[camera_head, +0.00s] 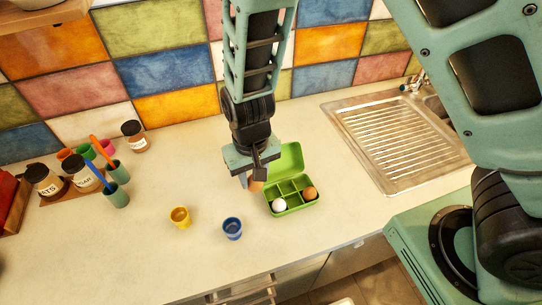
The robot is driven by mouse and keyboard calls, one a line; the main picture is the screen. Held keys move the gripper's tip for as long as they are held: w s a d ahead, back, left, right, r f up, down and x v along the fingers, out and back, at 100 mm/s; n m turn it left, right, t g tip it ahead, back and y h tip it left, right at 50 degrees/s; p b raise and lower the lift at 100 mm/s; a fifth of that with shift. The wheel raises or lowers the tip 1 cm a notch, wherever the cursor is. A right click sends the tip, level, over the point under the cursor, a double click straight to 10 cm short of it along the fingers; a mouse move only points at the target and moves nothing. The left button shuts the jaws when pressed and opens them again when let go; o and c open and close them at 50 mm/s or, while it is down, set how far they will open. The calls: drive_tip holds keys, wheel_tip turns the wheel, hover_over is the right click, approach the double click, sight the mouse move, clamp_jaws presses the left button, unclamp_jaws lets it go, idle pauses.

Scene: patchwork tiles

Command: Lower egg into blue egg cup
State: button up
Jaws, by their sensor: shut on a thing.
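The blue egg cup (232,228) stands upright on the counter, near its front edge. I see no egg in it. My gripper (254,181) hangs above and behind it, slightly to the right, by the left side of the green egg box. It is shut on a brown egg (256,186), mostly hidden by the fingers. The open green egg box (296,209) holds a white egg (279,205) and a brown egg (310,193) in its front row.
A yellow egg cup (180,217) stands left of the blue one. Green holders (118,196) with brushes or utensils, and jars (44,181), stand at the far left. A steel sink drainer (393,144) lies at right. The counter between the cups and tiled wall is clear.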

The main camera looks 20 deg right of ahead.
drive_tip(key=s+a+f, duration=0.3)
drive_tip(key=a+f, duration=0.1)
drive_tip(key=a, duration=0.3)
drive_tip(key=shift+a, duration=0.35)
drive_tip(key=shift+s, duration=0.1)
idle(0.4)
drive_tip(key=shift+f+b, duration=0.85)
drive_tip(key=shift+f, duration=0.35)
drive_tip(key=shift+f+b, duration=1.6)
drive_tip(key=shift+f, duration=0.6)
idle(0.7)
drive_tip(key=o, duration=1.1)
drive_tip(key=shift+c, duration=0.2)
drive_tip(key=shift+r, duration=0.15)
wheel_tip(320, 180, up, 17)
drive_tip(key=b, duration=0.3)
